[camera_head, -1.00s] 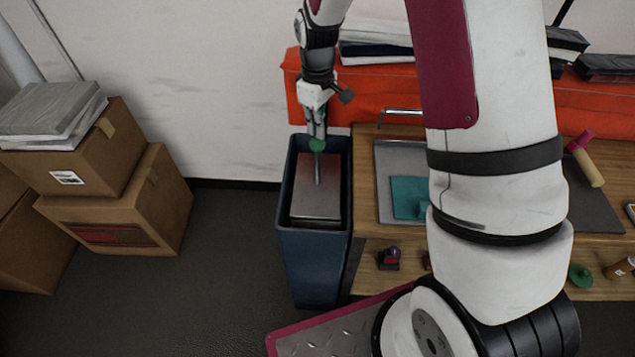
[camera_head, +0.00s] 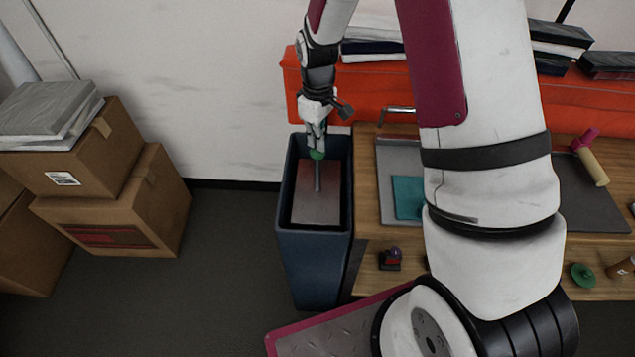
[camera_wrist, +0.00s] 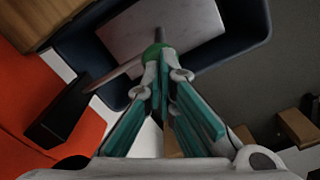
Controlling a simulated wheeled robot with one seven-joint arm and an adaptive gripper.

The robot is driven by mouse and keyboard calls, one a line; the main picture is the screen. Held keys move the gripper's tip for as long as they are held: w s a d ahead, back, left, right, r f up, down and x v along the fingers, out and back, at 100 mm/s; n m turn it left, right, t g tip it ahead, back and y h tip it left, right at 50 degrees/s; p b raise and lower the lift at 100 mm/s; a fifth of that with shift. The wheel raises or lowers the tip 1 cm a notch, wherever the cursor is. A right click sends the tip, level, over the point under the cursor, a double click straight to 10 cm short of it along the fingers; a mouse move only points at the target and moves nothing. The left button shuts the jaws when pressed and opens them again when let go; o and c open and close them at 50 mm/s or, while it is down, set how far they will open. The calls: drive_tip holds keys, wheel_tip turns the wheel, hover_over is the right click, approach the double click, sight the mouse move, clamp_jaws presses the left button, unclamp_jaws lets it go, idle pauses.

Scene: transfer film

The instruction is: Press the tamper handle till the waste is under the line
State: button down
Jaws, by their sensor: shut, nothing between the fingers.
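The tamper has a round green knob (camera_head: 317,155) on a thin grey rod that rises from a flat reddish-grey plate (camera_head: 316,205). The plate lies inside a tall dark blue bin (camera_head: 312,265), below its rim. My gripper (camera_head: 317,146) is shut and empty, pointing down, with its fingertips at the top of the knob. In the wrist view, the teal fingers (camera_wrist: 168,75) meet at the green knob (camera_wrist: 155,50), with the plate (camera_wrist: 190,25) beyond. The waste under the plate is hidden, and I cannot make out the line.
Cardboard boxes (camera_head: 115,215) are stacked at the left. An orange cabinet (camera_head: 380,95) is behind. The floor (camera_head: 235,260) between boxes and bin is clear.

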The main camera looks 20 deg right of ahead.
drive_tip(key=shift+f+b, duration=0.75)
drive_tip(key=shift+f, duration=1.8)
wheel_tip(320, 180, up, 14)
drive_tip(key=p, duration=0.4)
drive_tip(key=shift+r, duration=0.1)
wheel_tip(320, 180, up, 11)
drive_tip(key=m+t, duration=0.2)
hover_over(318, 154)
drive_tip(key=s, duration=0.4)
drive_tip(key=s+r+m+t, duration=0.1)
drive_tip(key=s+r+m, duration=0.1)
drive_tip(key=s+r, duration=0.4)
drive_tip(key=s+r+m+t, duration=0.2)
drive_tip(key=s+r, duration=0.4)
drive_tip(key=s, duration=1.1)
drive_tip(key=shift+d+m+t, duration=0.25)
drive_tip(key=shift+m+t, duration=0.05)
drive_tip(key=shift+m, duration=0.4)
drive_tip(key=shift+w, duration=0.1)
